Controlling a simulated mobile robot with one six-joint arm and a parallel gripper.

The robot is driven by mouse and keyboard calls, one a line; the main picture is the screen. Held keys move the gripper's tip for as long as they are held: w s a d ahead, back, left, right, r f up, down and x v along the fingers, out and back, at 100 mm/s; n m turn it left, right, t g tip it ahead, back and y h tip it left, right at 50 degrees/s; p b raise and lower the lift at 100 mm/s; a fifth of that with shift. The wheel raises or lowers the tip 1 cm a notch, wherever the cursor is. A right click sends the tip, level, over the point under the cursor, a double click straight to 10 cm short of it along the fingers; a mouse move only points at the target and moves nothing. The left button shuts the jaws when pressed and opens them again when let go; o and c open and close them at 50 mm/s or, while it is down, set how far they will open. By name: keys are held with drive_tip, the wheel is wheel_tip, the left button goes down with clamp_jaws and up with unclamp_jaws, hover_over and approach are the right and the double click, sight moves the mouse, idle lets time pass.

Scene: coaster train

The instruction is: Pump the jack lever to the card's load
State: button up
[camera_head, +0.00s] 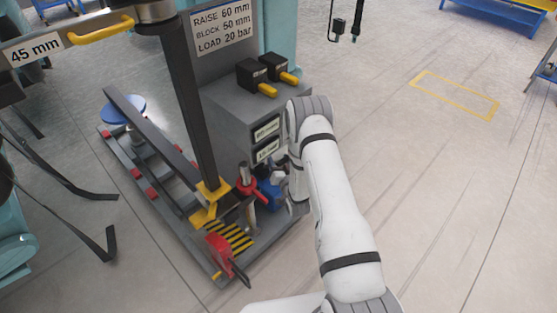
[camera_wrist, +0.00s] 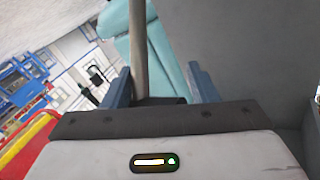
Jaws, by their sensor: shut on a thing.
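The card (camera_head: 222,27) reads RAISE 60 mm, BLOCK 50 mm, LOAD 20 bar and stands upright behind the grey cabinet. In the wrist view a plain grey rod, which looks like the jack lever (camera_wrist: 138,45), stands between the two blue-grey fingers of my gripper (camera_wrist: 160,75), closer to the left finger. My gripper is shut on it. In the head view my wrist hides most of the gripper, low beside the cabinet's front. A red fitting (camera_head: 249,188) and a blue part (camera_head: 270,193) show there, partly hidden. No pressure reading is legible.
Two black blocks with yellow handles (camera_head: 267,90) lie on the grey cabinet (camera_head: 228,103). A dark post (camera_head: 190,100) on a yellow foot stands left of my wrist. A red part with a black handle (camera_head: 219,247) sits at the base's front. The floor (camera_head: 440,190) on the right is clear.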

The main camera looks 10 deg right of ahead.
drive_tip(key=shift+s+d+f+b, duration=0.45)
drive_tip(key=shift+s+d+f, duration=0.1)
drive_tip(key=shift+f, duration=0.2)
drive_tip(key=shift+r, duration=0.1)
drive_tip(key=o, duration=1.3)
drive_tip(key=shift+r, duration=0.1)
drive_tip(key=shift+o, duration=0.2)
drive_tip(key=s+d+p, duration=0.1)
drive_tip(key=s+p, duration=0.1)
drive_tip(key=s, duration=0.5)
drive_tip(key=shift+s, duration=0.4)
